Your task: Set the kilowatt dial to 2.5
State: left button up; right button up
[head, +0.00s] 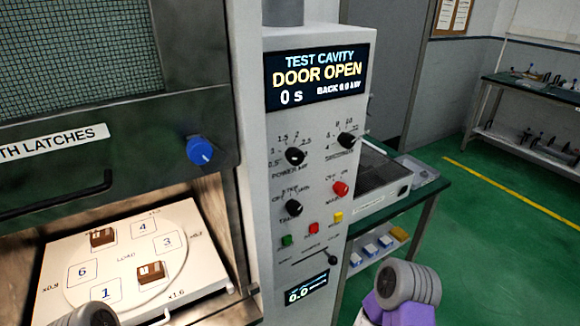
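The kilowatt dial is the black knob (295,156) labelled POWER on the upper left of the grey control panel. Printed numbers run around it, with 0.5, 1.5, 2 and 2.5 partly readable; its pointer is too small to read surely. The display (317,78) above reads TEST CAVITY, DOOR OPEN, 0 s and what looks like BACK 0.0 kW. A grey and purple part of my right arm shows at the lower right, and a grey part of my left arm at the lower left edge. Neither shows gripper fingers, and nothing of mine touches the dial.
A black seconds knob (347,140), another black knob (294,208), a red knob (340,189) and several small buttons share the panel. A slider (331,258) and small display (306,289) sit below. The open cavity's tray (205,262) holds two brown blocks. A green bench stands right.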

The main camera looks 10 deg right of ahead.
aim_at(295, 156)
jog(key=u, duration=0.5)
jog(key=k, duration=1.15)
jog(key=z, duration=0.15)
jog(key=i, duration=0.3)
jog(key=z, duration=0.8)
jog(key=i, duration=1.05)
